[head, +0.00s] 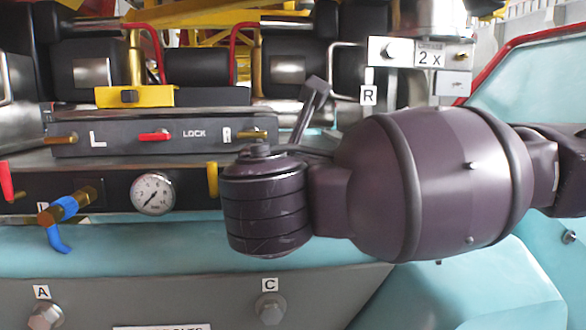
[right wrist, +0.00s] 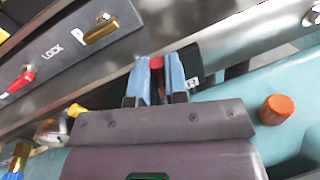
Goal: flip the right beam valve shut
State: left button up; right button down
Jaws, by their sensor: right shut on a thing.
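In the right wrist view, my right gripper (right wrist: 157,82) has its two blue-padded fingers closed around a small red lever (right wrist: 156,63), which appears to be the handle of the right beam valve. Only the lever's red end shows between the pads; the valve body and its turn angle are hidden. In the head view, my right wrist covers this spot, so the fingers and the lever are hidden there. Another red lever (head: 6,181) hangs at the left edge of the head view. My left gripper is not in view.
The dark lock panel (head: 120,145) with a red lever (head: 155,136) runs above. Below it are a pressure gauge (head: 153,193), a yellow lever (head: 212,180) and a blue-handled brass valve (head: 60,215). An orange cap (right wrist: 277,108) stands right of my gripper.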

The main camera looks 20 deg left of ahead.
jog(key=shift+s+a+n, duration=0.15)
jog(key=shift+a+n, duration=0.25)
jog(key=shift+n, duration=0.7)
jog(key=c, duration=1.1)
grip_release()
jog(key=shift+c, duration=0.2)
jog(key=b+v, duration=0.1)
jog(key=v, duration=0.4)
jog(key=b+v, duration=0.1)
jog(key=v, duration=0.5)
jog(key=shift+a+f, duration=0.1)
jog(key=shift+f, duration=0.1)
